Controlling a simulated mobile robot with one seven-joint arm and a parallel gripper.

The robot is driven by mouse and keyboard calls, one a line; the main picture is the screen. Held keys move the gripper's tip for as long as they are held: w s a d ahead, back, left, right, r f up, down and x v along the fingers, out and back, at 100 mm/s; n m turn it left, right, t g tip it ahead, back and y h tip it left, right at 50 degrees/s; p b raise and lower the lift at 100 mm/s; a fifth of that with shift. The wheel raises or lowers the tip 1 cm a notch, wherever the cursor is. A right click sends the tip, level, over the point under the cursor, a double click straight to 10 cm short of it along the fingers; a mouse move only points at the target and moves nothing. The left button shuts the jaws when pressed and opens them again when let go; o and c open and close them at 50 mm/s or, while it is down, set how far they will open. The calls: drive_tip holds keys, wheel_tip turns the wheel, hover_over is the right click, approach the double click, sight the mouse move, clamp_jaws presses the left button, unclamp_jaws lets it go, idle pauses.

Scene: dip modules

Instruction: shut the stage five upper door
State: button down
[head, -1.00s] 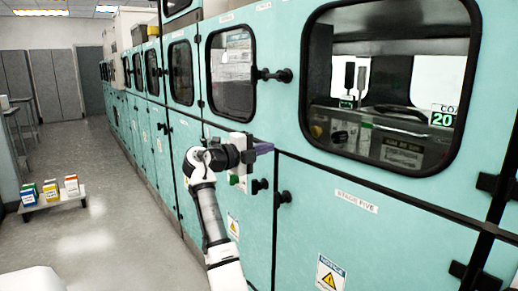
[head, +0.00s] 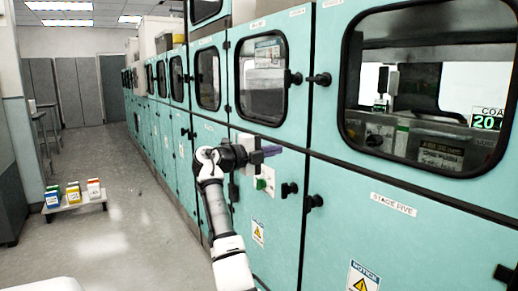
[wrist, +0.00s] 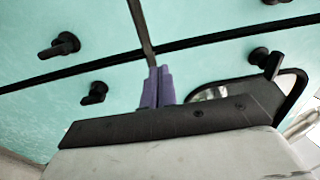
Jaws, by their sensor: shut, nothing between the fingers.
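The stage five upper door (head: 425,95) is a teal panel with a large black-framed window at the right of the head view. It looks flush with the cabinet front, its lower edge along the seam above the "STAGE FIVE" label. Its black handle (head: 320,79) is at its left edge. My gripper (head: 274,151), with purple fingers, is shut and empty in front of the cabinet, left of the door and below its handle. The shut fingers (wrist: 157,85) show in the wrist view before crossing door seams. I cannot tell whether they touch the panels.
Below are the handle of the stage five lower door (head: 314,201) and a neighbouring handle (head: 289,189). A neighbouring upper door (head: 262,85) has a smaller window. A low stand (head: 75,203) with coloured boxes is on the left. The grey floor (head: 110,245) between is clear.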

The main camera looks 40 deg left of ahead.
drive_tip(key=a+p, duration=0.2)
drive_tip(key=a, duration=0.1)
drive_tip(key=a+p, duration=0.1)
drive_tip(key=shift+s+a, duration=0.25)
drive_tip(key=shift+a, duration=0.15)
